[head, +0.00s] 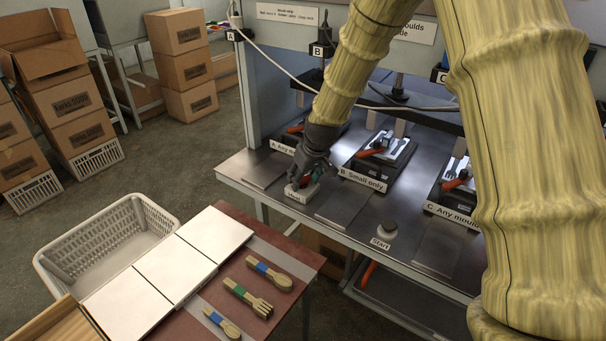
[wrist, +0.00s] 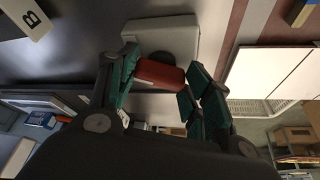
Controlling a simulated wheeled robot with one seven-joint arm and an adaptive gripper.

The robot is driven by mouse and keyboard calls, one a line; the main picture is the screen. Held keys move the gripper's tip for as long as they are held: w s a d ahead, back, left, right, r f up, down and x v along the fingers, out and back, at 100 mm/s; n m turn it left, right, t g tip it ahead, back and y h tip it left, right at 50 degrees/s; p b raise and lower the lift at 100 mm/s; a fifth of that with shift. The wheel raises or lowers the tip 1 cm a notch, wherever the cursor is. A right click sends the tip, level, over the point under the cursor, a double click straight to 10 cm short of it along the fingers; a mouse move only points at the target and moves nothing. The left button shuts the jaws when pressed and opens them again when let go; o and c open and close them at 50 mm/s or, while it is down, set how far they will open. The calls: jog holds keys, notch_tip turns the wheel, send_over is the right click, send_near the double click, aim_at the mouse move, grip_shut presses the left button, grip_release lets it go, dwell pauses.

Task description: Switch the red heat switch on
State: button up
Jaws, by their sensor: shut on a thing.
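The red heat switch (wrist: 160,74) sits on a light box (wrist: 182,35) with a dark round base, as the wrist view shows. In the head view the box (head: 297,196) stands near the front edge of the metal press bench, and the switch is mostly hidden by my gripper. My gripper (head: 309,178) reaches down over it from above. In the wrist view the green-padded fingers of my gripper (wrist: 161,82) are closed around the red switch, one on each side. I cannot tell from these views which setting the switch is at.
The START button (head: 386,229) is to the right on the bench (head: 340,208). Black moulds with orange handles stand behind, including mould B (head: 366,171). A red table (head: 287,250) with spoons and forks, white panels (head: 175,269) and a grey basket (head: 100,240) are front left.

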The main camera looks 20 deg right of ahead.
jog(key=shift+s+m+h, duration=0.1)
jog(key=shift+m+h, duration=0.2)
jog(key=shift+m, duration=0.2)
jog(key=o, duration=1)
jog(key=shift+r, duration=0.1)
jog(key=v, duration=1.1)
jog(key=shift+s+r, duration=0.2)
jog(key=shift+r, duration=0.1)
jog(key=shift+a, duration=0.1)
